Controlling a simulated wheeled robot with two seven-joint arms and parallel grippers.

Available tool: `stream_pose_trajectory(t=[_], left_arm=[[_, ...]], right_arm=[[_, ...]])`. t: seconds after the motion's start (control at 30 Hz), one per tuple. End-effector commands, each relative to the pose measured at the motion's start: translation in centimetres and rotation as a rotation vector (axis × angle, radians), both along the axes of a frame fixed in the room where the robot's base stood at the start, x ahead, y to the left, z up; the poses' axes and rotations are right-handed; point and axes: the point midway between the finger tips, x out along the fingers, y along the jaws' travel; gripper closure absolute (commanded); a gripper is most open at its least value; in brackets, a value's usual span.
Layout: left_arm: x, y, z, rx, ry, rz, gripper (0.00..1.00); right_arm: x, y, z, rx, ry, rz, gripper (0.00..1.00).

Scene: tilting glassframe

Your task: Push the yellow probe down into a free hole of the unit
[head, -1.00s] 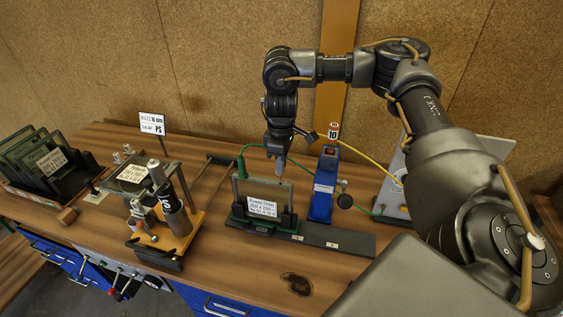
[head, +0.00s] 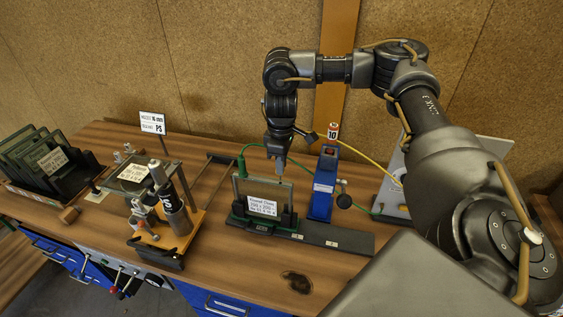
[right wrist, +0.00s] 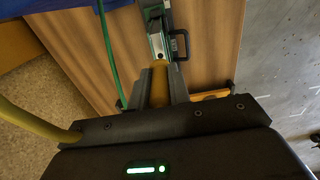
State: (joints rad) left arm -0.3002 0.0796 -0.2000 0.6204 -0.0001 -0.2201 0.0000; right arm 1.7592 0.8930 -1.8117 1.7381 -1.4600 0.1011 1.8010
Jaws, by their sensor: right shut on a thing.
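The unit (head: 263,187) is an upright glass pane with a white label, standing in a dark and green holder. In the head view a green hose runs to its left end. My right gripper (head: 281,172) points down right over the unit's top edge, toward its right end. In the right wrist view the fingers (right wrist: 160,86) are shut on the yellow probe (right wrist: 160,84), a yellow-brown strip between them. One end of the unit (right wrist: 156,30) shows just beyond the fingertips. The probe's tip and the holes are too small to make out. My left gripper is not in view.
A blue stand (head: 323,187) is close on the right, with a tag marked 10 (head: 333,131). A yellow hose (head: 370,158) runs right from there. A wooden fixture (head: 165,215) with a dark cylinder and a rack of panes (head: 35,165) are left. The table front is mostly clear.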

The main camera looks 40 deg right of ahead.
Motion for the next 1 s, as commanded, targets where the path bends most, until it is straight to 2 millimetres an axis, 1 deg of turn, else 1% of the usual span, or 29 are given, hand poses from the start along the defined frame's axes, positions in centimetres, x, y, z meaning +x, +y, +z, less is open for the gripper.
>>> stream_pose_trajectory(t=[1.0], left_arm=[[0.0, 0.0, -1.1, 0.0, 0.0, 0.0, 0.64]], right_arm=[[0.0, 0.0, -2.4, 0.001, 0.001, 0.0, 1.0]])
